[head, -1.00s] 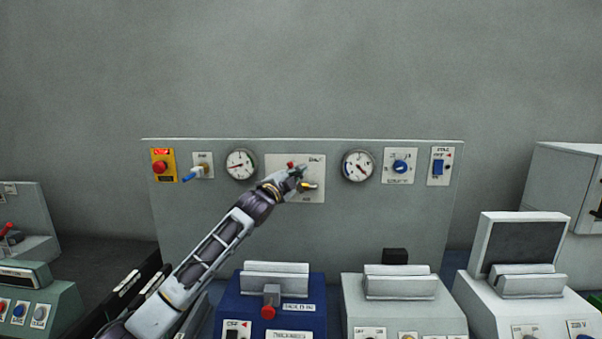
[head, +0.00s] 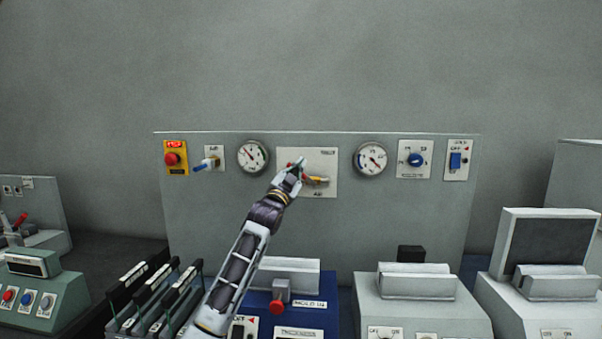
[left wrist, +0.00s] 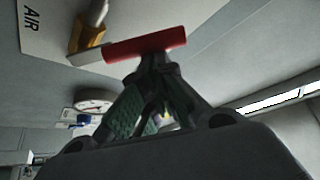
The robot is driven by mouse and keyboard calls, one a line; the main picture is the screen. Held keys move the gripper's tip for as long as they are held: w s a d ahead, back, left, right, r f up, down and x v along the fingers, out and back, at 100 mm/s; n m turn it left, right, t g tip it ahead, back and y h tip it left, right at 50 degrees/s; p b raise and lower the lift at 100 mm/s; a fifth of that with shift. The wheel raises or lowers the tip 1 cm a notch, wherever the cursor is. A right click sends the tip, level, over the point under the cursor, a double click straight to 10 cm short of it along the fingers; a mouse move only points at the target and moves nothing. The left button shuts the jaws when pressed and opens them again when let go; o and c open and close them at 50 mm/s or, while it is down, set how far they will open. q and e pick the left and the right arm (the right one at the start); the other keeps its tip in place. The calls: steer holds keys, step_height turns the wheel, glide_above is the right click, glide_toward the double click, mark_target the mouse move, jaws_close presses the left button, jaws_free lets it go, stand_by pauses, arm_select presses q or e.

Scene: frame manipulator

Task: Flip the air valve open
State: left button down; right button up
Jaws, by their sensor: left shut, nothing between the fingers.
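The air valve is on a pale plate (head: 323,160) in the middle of the upright grey panel. The left wrist view shows its red handle (left wrist: 150,46), a brass-coloured fitting (left wrist: 88,38) and the label "AIR" (left wrist: 31,16). In the head view the yellow fitting (head: 317,180) shows just right of my gripper, which hides part of the valve. My left gripper (head: 297,166) is shut and empty. Its fingertips (left wrist: 155,60) are right at the red handle; I cannot tell if they touch it. My right gripper is not in view.
A blue-handled lever (head: 207,164), a red button on yellow (head: 172,158), two gauges (head: 253,157) (head: 370,159), a blue knob (head: 415,160) and a blue switch (head: 455,161) share the panel. Several machines, including a blue one (head: 317,312), stand in front below.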

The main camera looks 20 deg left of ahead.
arm_select(q)
steer(key=shift+s+a+f+n+y+b, duration=0.1)
steer(key=shift+a+f+n+y+b, duration=0.3)
steer(key=shift+n, duration=0.5)
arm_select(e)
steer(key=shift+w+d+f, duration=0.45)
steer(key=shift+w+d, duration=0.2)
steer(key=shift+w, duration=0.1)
arm_select(q)
steer(key=shift+a+f, duration=0.1)
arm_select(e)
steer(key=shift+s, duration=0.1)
arm_select(q)
steer(key=shift+s+a+f+n+t+y+b, duration=0.15)
steer(key=shift+a+f+n+y+b, duration=0.2)
steer(key=shift+f+n+y, duration=0.4)
steer(key=shift+s+a+f+n+t+y+b, duration=0.1)
steer(key=shift+a+f+n+y+b, duration=0.15)
steer(key=shift+n+y, duration=0.45)
steer(key=shift+s+a+f+n+t+y+b, duration=0.2)
steer(key=shift+f+n+y+b, duration=0.35)
steer(key=shift+n, duration=0.5)
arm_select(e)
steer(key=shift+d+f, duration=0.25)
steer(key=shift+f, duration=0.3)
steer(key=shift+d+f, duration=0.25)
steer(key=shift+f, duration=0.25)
